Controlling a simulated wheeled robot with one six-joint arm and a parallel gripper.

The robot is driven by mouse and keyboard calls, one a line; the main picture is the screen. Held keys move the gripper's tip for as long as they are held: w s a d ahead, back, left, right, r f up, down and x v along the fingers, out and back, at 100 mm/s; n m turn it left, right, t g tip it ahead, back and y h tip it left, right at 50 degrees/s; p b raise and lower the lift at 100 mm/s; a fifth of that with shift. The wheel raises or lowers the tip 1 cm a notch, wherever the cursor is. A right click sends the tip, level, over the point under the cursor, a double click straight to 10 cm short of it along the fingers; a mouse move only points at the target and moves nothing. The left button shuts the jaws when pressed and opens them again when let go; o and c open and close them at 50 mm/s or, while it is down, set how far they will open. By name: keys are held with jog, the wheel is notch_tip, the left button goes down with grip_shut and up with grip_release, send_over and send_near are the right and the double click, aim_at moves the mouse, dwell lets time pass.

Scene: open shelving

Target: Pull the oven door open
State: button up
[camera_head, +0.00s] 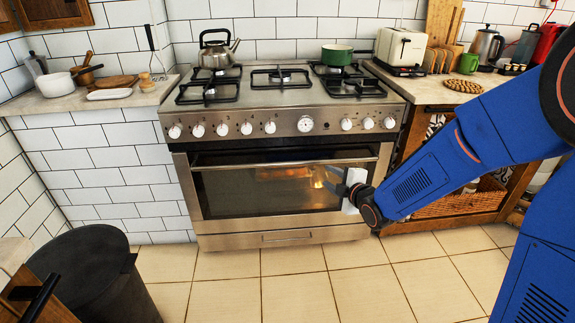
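The stainless steel oven (285,125) stands against the tiled wall. Its door (225,222) has a dark glass window and looks shut. A long horizontal handle bar (270,162) runs across the top of the door. My gripper (328,179) reaches in from the right, in front of the right part of the window and a little below the bar. Its two dark fingers look apart with nothing between them. It does not appear to hold the handle. My gripper and wrist hide the door's right part.
A kettle (215,54) and a green pot (337,55) stand on the hob. A dark bin (95,275) is on the floor at left. A wooden cabinet stands right of the oven, behind my arm. The tiled floor (290,290) before the oven is clear.

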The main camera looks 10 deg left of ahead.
aim_at(289, 165)
jog(key=w+a+f+n, duration=0.1)
jog(key=w+a+f, duration=0.1)
jog(key=w+a, duration=0.2)
jog(key=w+a+f+n+y, duration=0.1)
jog(key=w+a, duration=0.4)
jog(key=a, duration=0.2)
jog(key=w+a+f+n+y, duration=0.1)
jog(key=w+a+f, duration=0.1)
jog(key=w+a, duration=0.2)
jog(key=shift+w+a+f, duration=0.1)
jog(key=shift+a+f, duration=0.05)
jog(key=shift+a, duration=0.25)
jog(key=shift+w+a+f, duration=0.1)
jog(key=shift+a+f, duration=0.05)
jog(key=shift+a, duration=0.25)
grip_shut()
